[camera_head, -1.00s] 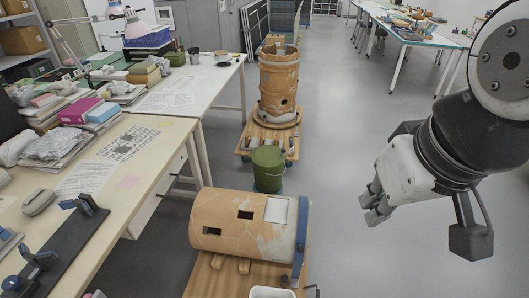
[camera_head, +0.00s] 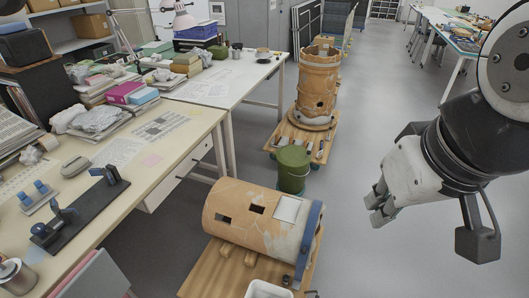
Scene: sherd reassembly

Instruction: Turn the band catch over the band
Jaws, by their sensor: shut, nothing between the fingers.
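A blue band (camera_head: 311,230) runs around the right end of a large terracotta vessel (camera_head: 238,211) that lies on its side on a wooden board (camera_head: 205,272). The vessel has dark square openings and a pale square patch. A small dark part shows at the band's lower end (camera_head: 298,279); I cannot tell for sure whether it is the catch. My gripper (camera_head: 376,209) is at the right, raised over the floor and apart from the band. Its fingers are shut and empty.
A white tub (camera_head: 268,290) stands at the bottom edge, near the vessel. A green bucket (camera_head: 293,170) and an upright vessel (camera_head: 318,85) on a wheeled board stand behind. A cluttered table (camera_head: 190,135) fills the left. The grey floor at right is clear.

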